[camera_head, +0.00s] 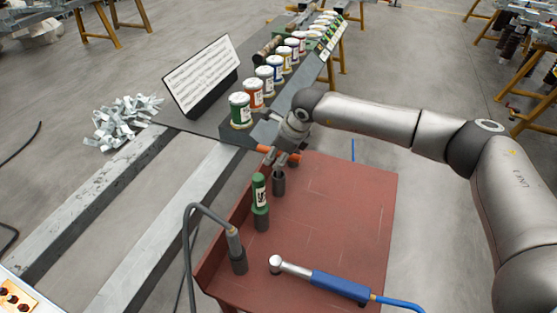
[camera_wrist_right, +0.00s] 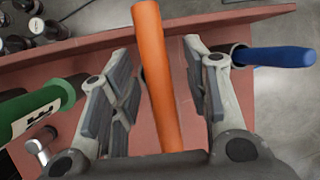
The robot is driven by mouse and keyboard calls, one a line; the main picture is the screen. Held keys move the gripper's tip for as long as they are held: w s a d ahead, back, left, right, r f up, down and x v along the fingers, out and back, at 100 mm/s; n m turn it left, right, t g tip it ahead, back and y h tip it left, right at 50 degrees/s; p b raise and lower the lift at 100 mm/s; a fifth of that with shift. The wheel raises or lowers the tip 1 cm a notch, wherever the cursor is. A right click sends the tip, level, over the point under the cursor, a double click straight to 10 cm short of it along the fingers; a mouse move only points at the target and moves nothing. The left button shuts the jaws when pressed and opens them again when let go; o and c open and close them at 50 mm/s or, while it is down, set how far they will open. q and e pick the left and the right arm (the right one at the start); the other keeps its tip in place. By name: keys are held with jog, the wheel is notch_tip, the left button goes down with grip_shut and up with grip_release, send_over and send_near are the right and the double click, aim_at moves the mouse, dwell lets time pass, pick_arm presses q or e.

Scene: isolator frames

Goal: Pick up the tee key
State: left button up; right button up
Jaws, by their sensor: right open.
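The tee key shows as an orange bar (camera_head: 264,148) at my right gripper in the head view. In the right wrist view the orange bar (camera_wrist_right: 158,75) runs lengthwise between the fingers. My right gripper (camera_head: 283,156) is open, also in the wrist view (camera_wrist_right: 158,90), with one finger on each side of the bar and gaps visible. A dark cylindrical holder (camera_head: 279,183) stands on the red table just below the gripper. The key's shaft is hidden by the gripper. My left gripper is not in view.
The red table (camera_head: 345,215) also bears a green tool (camera_head: 260,195) in a holder, a corded grey tool (camera_head: 236,250) and a blue-handled wrench (camera_head: 340,286). A row of jars (camera_head: 265,80) and a white sign (camera_head: 202,75) stand behind. The table's right side is clear.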

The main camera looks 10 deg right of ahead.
jog(key=shift+c, duration=0.3)
grip_shut()
jog(key=shift+r, duration=0.1)
